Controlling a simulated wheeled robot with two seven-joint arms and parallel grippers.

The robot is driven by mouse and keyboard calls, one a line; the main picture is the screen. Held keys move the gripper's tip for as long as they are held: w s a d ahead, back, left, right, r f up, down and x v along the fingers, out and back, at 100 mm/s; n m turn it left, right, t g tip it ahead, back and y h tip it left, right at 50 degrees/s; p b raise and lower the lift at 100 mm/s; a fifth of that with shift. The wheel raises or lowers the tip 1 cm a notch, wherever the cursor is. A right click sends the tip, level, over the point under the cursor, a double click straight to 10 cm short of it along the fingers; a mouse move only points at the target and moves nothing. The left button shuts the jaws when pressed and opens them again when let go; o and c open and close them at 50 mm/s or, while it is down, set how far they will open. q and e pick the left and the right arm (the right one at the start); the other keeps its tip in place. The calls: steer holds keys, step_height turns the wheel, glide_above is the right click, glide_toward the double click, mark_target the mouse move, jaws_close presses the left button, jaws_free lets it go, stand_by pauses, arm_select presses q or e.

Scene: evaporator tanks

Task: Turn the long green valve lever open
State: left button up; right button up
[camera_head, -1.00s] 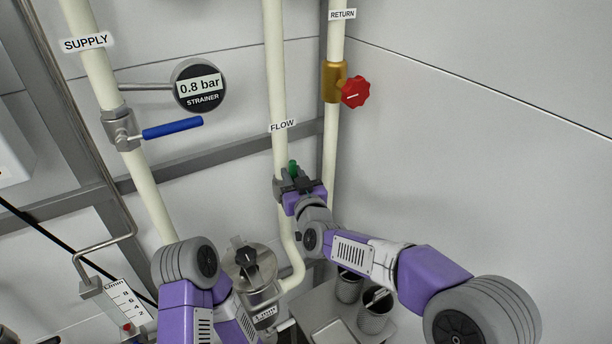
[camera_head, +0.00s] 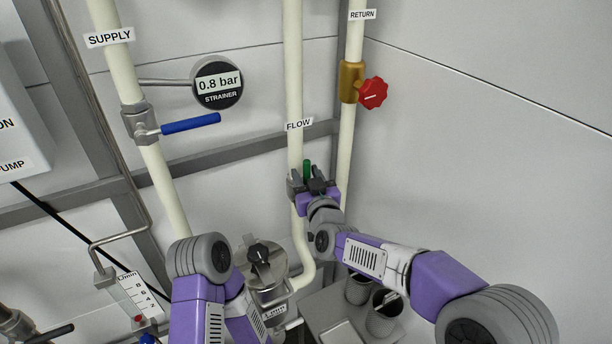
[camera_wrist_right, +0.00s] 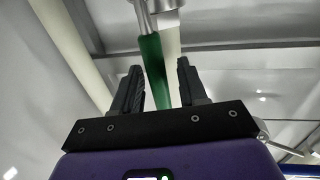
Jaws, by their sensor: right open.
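The long green valve lever (camera_head: 307,168) sits on the FLOW pipe (camera_head: 294,75) in the head view, pointing roughly along the pipe and partly hidden by my right gripper (camera_head: 310,180). In the right wrist view the green lever (camera_wrist_right: 154,70) comes down from a metal stem. It lies between the two dark fingers of my right gripper (camera_wrist_right: 160,85), nearer the left finger. The jaws are open, with a gap to the right of the lever. Whether the left finger touches the lever, I cannot tell. My left arm shows at the bottom of the head view, but its gripper cannot be made out.
A blue lever (camera_head: 191,124) on the SUPPLY pipe (camera_head: 122,75) and a strainer gauge (camera_head: 217,84) are at the left. A red knob (camera_head: 373,93) is on the RETURN pipe (camera_head: 348,140). A metal canister (camera_head: 262,266) and cups (camera_head: 384,316) are below. The right wall is bare.

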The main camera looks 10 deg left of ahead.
steer(key=v, duration=0.7)
steer(key=shift+s, duration=0.15)
